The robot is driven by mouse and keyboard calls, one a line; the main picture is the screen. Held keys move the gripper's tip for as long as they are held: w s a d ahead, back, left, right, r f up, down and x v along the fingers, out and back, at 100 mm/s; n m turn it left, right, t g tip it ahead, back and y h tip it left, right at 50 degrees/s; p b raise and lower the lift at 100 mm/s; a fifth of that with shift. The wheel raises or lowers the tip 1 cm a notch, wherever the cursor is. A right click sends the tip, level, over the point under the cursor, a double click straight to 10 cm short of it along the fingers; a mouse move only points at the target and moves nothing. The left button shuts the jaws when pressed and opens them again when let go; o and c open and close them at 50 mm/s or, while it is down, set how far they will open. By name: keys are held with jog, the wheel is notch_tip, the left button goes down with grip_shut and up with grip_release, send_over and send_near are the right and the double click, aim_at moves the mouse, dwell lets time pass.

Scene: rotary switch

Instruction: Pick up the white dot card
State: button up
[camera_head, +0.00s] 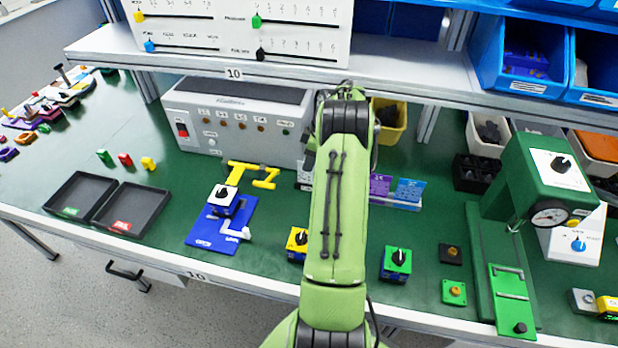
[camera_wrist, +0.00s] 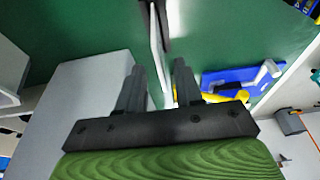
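My gripper (camera_wrist: 158,75) shows in the wrist view with its two dark fingers apart. A thin pale upright strip (camera_wrist: 158,55) runs into the gap between them; it may be a card seen edge-on, but I cannot tell. No white dots can be made out. In the head view my green arm hides the gripper and part of the table. A card rack (camera_head: 405,205) shows right of the arm, with a purple card (camera_head: 380,187) and a blue card (camera_head: 409,191). A small whitish piece (camera_head: 305,176) peeks out left of the arm, too covered to identify.
A grey control box (camera_head: 240,115) stands behind, close to the arm; a grey block also fills the wrist view's left (camera_wrist: 85,95). A shelf (camera_head: 400,65) overhangs the back. A blue plate (camera_head: 205,230) with a white lever lies left, a green press (camera_head: 540,180) stands right.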

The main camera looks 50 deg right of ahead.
jog(key=x, duration=0.5)
jog(key=shift+s+b, duration=0.2)
jog(key=shift+b, duration=0.2)
grip_shut()
notch_tip(320, 180, up, 10)
jog(key=shift+s+d+f+p, duration=0.1)
jog(key=shift+f+p, duration=0.05)
jog(key=shift+p, duration=0.9)
jog(key=s+d+p, duration=0.3)
jog(key=s+d, duration=0.1)
jog(key=s, duration=0.6)
